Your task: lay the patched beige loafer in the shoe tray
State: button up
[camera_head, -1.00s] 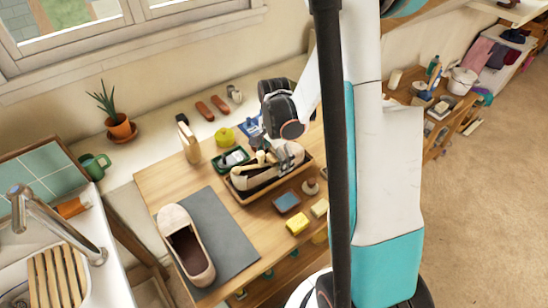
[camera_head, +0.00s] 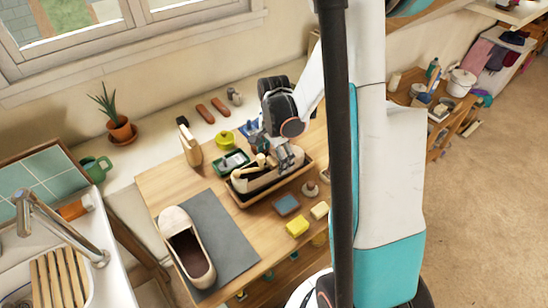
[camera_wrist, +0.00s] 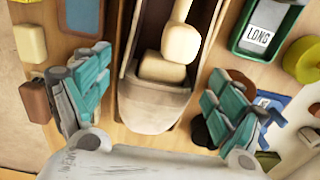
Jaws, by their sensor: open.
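A beige loafer (camera_head: 250,180) with wooden pieces inside lies in the brown shoe tray (camera_head: 240,204) on the wooden table. In the wrist view its rounded toe (camera_wrist: 150,108) points toward my palm, and the tray wall (camera_wrist: 125,25) shows beside it. My gripper (camera_head: 287,156) is over the tray's right end. Its teal fingers (camera_wrist: 158,75) are spread on either side of the toe, with gaps visible, holding nothing. A second beige loafer (camera_head: 188,245) lies on the grey mat (camera_head: 229,240), opening upward. I cannot make out a patch on either shoe.
A green tray (camera_head: 232,163) stands just behind the shoe tray. A blue-topped block (camera_head: 287,205) and yellow sponge (camera_head: 297,227) lie in front. A brush (camera_head: 188,145) stands at the table's back left. The mat's right half is bare.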

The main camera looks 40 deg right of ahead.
jog(key=shift+r+p, duration=0.3)
jog(key=shift+r, duration=0.25)
dwell(0.5)
